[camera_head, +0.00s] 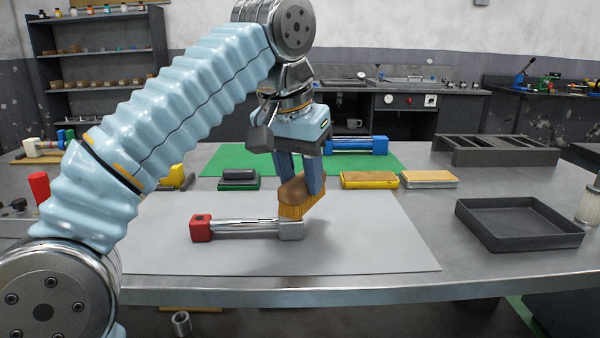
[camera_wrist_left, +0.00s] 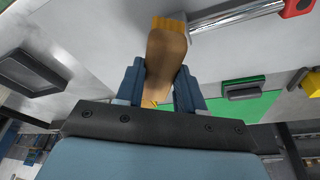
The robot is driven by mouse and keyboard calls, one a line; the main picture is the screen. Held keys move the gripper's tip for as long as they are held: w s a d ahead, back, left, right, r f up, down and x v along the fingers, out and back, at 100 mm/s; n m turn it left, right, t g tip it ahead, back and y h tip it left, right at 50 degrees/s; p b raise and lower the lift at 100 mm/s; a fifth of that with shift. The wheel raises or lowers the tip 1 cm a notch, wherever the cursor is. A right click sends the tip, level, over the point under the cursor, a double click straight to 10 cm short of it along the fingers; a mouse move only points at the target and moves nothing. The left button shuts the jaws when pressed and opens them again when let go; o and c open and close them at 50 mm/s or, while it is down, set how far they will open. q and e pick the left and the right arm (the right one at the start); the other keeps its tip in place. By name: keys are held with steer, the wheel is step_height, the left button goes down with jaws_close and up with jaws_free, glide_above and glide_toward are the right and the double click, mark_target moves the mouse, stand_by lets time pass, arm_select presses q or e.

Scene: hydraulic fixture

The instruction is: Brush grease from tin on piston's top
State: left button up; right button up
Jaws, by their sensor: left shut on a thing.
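The piston (camera_head: 245,226) lies on the pale mat, with a red block at its left end, a chrome rod and a grey block at its right end. My left gripper (camera_head: 301,184) is shut on a brush with a brown wooden body (camera_head: 297,188) and yellow bristles. The bristles point down at the piston's right end; I cannot tell whether they touch it. In the left wrist view the brush (camera_wrist_left: 166,55) sits between the fingers, its bristles beside the chrome rod (camera_wrist_left: 235,14). I cannot make out a grease tin. My right gripper is not in view.
A pale mat (camera_head: 380,245) covers the table's middle. A black tray (camera_head: 525,240) and a dark rack (camera_head: 495,155) stand right. Behind are a green-black block (camera_head: 238,182), a yellow block (camera_head: 368,180), a tan-topped block (camera_head: 429,180) and a blue cylinder (camera_head: 356,145) on a green mat.

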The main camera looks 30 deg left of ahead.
arm_select(q)
steer(key=shift+f+b, duration=0.75)
steer(key=shift+f, duration=0.3)
steer(key=shift+s+a+r, duration=0.1)
steer(key=shift+s+a, duration=0.5)
steer(key=shift+a, duration=0.25)
steer(key=shift+s+a+r, duration=0.1)
steer(key=shift+s+a, duration=0.45)
steer(key=shift+a, duration=0.25)
steer(key=shift+p, duration=0.3)
steer(key=shift+w+d+p, duration=0.55)
steer(key=shift+w+d, duration=0.25)
steer(key=shift+d, duration=0.35)
steer(key=shift+w+d+f, duration=0.15)
steer(key=shift+w+d, duration=0.2)
steer(key=shift+d, duration=0.15)
